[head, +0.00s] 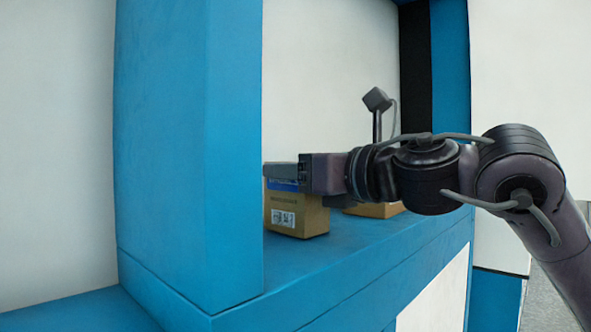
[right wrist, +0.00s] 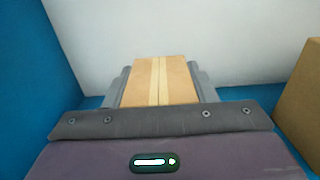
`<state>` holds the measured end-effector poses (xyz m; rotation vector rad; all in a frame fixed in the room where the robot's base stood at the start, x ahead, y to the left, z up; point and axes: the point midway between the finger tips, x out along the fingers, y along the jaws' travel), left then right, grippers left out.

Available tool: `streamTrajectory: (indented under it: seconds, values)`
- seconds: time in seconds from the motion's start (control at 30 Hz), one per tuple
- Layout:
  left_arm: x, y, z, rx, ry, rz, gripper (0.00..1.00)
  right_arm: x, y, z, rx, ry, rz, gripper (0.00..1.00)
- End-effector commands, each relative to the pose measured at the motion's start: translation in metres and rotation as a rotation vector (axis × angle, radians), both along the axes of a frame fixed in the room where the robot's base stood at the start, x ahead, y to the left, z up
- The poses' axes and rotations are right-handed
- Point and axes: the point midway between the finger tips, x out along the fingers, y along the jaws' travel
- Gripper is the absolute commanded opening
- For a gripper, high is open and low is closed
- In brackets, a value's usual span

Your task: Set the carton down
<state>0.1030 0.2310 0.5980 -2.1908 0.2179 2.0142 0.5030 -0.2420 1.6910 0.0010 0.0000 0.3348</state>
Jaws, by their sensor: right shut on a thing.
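The brown carton (head: 297,215) has a blue band near its top and a white label on its side. It stands upright at the blue shelf surface (head: 345,247); I cannot tell whether its bottom touches it. My right gripper (head: 281,171) is shut on the carton from the right, near its top. In the right wrist view, the carton's taped top (right wrist: 159,82) sits between the two fingers of my right gripper (right wrist: 159,80). My left gripper is not in view.
A second brown carton (head: 375,210) is behind my right gripper; it also shows at the right edge of the right wrist view (right wrist: 303,98). A blue upright (head: 185,150) stands close to the left of the held carton. A white panel (head: 325,80) closes the back.

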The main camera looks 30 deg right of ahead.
Motion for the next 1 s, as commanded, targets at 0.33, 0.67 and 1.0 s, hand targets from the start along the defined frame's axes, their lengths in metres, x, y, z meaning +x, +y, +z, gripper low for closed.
streamTrajectory:
  seconds: [0.33,0.67,1.0]
  values:
    - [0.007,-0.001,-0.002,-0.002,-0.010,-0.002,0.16,0.000,0.000,-0.003,0.000,0.000,0.000,0.73]
    - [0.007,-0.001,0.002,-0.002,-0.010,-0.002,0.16,-0.001,0.000,0.003,0.000,-0.001,0.000,0.73]
    - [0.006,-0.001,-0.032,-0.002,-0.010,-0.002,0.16,-0.064,-0.022,-0.003,0.000,-0.006,-0.001,0.73]
